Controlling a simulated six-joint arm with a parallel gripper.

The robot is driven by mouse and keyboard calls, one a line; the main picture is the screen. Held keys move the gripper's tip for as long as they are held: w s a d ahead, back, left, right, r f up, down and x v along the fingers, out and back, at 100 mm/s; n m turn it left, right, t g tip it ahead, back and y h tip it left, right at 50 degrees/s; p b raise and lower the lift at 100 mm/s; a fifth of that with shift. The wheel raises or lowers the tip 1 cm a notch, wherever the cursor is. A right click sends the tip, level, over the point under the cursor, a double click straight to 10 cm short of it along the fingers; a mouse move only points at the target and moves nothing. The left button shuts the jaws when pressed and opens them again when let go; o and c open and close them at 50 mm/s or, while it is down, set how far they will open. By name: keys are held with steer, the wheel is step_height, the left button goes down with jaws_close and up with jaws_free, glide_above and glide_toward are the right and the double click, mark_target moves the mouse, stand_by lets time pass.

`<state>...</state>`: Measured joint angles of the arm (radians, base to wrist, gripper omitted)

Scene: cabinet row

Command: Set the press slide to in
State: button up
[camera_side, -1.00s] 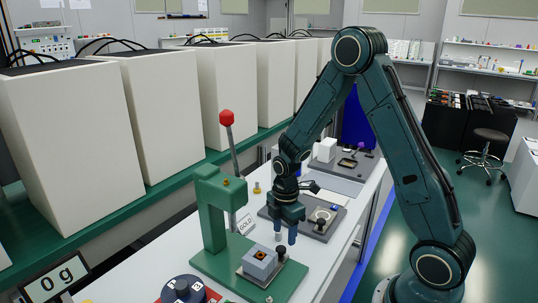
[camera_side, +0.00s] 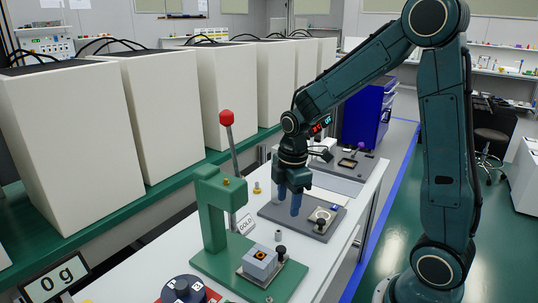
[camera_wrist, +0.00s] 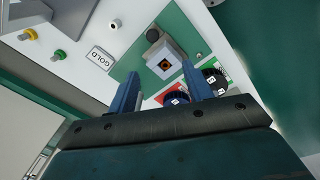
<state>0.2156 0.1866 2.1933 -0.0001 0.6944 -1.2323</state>
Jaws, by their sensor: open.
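The green press (camera_side: 211,215) stands on a green base plate, with a red-knobbed lever behind it. Its slide carries a light grey block (camera_side: 259,264) with a dark-centred orange ring on top, and has a black knob (camera_side: 281,253) at its right end. The block sits to the right of the press head, not under it. The wrist view also shows the block (camera_wrist: 167,61) and the knob (camera_wrist: 153,35). My gripper (camera_side: 288,209) is open and empty, above the bench beyond the press, apart from the slide. Its blue fingers show in the wrist view (camera_wrist: 160,74).
A small grey cylinder (camera_side: 278,234) stands between the press and my gripper. A GOLD label (camera_side: 245,223) is beside the press. A grey plate (camera_side: 329,230) with a round dish lies by my gripper. A dark-blue dial (camera_side: 183,290) is in front.

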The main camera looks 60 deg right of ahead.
steer(key=s+a+r+m+t, duration=0.2)
steer(key=s+a+r+m, duration=0.1)
steer(key=s+r, duration=0.3)
steer(key=shift+a+r+m, duration=0.3)
steer(key=shift+r+m, duration=0.5)
steer(key=shift+s, duration=0.15)
steer(key=n+g, duration=0.3)
steer(key=n, duration=0.4)
glide_above(281, 248)
step_height(281, 248, down, 12)
steer(key=shift+f, duration=0.1)
steer(key=shift+f, duration=6.7)
